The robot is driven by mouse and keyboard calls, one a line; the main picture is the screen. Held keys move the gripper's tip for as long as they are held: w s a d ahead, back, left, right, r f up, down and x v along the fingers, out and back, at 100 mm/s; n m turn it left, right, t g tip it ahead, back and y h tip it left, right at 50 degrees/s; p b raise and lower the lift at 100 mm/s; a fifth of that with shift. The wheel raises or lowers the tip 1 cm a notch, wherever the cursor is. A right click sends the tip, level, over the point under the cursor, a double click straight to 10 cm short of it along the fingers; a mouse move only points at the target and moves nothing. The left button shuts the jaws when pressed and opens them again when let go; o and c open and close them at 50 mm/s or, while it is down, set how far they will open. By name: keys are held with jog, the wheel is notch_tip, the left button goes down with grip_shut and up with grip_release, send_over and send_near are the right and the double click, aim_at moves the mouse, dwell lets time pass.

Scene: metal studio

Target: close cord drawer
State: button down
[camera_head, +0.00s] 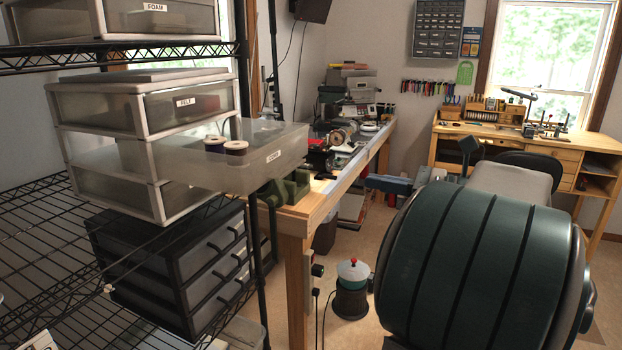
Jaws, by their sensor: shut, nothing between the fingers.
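The cord drawer (273,160) is a translucent plastic drawer with a small white label on its front. It is pulled far out of the middle level of a white-framed drawer unit (150,158), and its front reaches past the rack's black post. Two dark spools with pale tops (236,148) stand in it. The felt drawer (185,103) above it and the drawer below it look shut.
The unit stands on a black wire rack (60,230). A black drawer unit (190,265) sits lower down. Green holders (285,192) on the wooden workbench (310,212) are close beneath the cord drawer's front.

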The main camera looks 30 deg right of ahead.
aim_at(294, 169)
jog(key=p+x, duration=0.4)
jog(key=x, duration=0.8)
jog(key=shift+a+r+p, duration=0.1)
jog(key=shift+a+p, duration=0.25)
jog(key=shift+w+a, duration=0.4)
jog(key=shift+w, duration=0.2)
jog(key=shift+f, duration=0.2)
